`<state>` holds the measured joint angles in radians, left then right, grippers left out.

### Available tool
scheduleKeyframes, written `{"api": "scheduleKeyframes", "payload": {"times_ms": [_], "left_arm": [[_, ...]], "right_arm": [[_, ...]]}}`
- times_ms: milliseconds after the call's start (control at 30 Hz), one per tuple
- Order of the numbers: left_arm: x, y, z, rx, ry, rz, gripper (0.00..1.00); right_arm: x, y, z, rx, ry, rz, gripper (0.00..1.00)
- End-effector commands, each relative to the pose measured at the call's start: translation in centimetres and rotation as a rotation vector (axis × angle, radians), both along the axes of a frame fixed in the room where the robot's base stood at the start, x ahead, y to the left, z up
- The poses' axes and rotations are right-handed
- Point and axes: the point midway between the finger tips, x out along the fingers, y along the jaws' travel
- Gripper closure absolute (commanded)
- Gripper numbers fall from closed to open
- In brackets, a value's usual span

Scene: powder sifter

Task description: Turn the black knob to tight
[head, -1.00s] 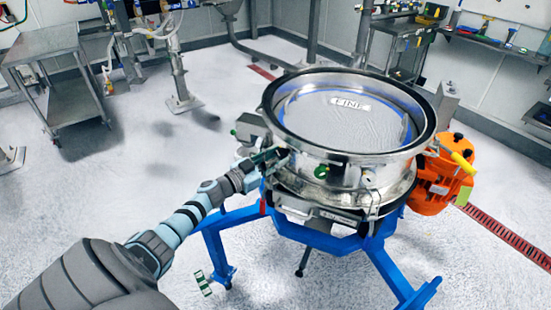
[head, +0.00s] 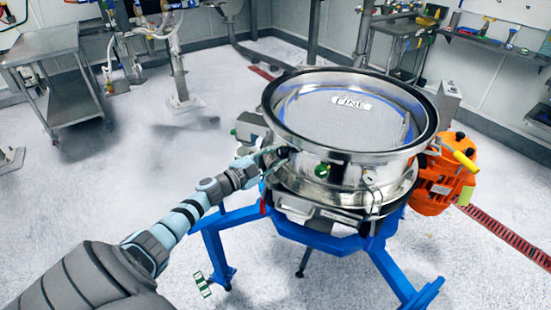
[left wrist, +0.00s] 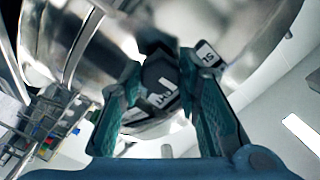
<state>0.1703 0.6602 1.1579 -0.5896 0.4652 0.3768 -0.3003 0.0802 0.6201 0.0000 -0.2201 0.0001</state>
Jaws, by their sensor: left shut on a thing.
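The round steel sifter (head: 340,150) stands on a blue frame, with a mesh screen in its open top. The black knob (left wrist: 160,82) sits on the sifter's side and shows in the left wrist view between my two fingers. It has a white mark on its face. My left gripper (head: 268,158) reaches the left side of the sifter. In the left wrist view, its green-padded fingers (left wrist: 160,92) are shut on the knob, one at each side. In the head view the knob is mostly hidden by the fingers. My right gripper is not in view.
A green-faced round fitting (head: 322,171) sits on the sifter's front, right of my gripper. An orange motor (head: 440,180) is at the right. The blue frame legs (head: 212,255) stand below. A steel cart (head: 50,60) is far left, with clear floor between.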

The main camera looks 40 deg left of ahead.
Motion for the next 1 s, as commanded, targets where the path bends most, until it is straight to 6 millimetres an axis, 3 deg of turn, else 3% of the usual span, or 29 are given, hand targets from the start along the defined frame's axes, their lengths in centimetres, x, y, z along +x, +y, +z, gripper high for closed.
{"api": "scheduleKeyframes", "payload": {"times_ms": [600, 1000], "left_arm": [[0.0, 0.1, 0.0, 0.568, -0.108, 0.000, 0.97], [0.0, 0.1, 0.2, 0.823, -0.157, -0.001, 0.97]], "right_arm": [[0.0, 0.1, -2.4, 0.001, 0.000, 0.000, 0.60], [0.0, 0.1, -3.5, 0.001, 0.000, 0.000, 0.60]]}}
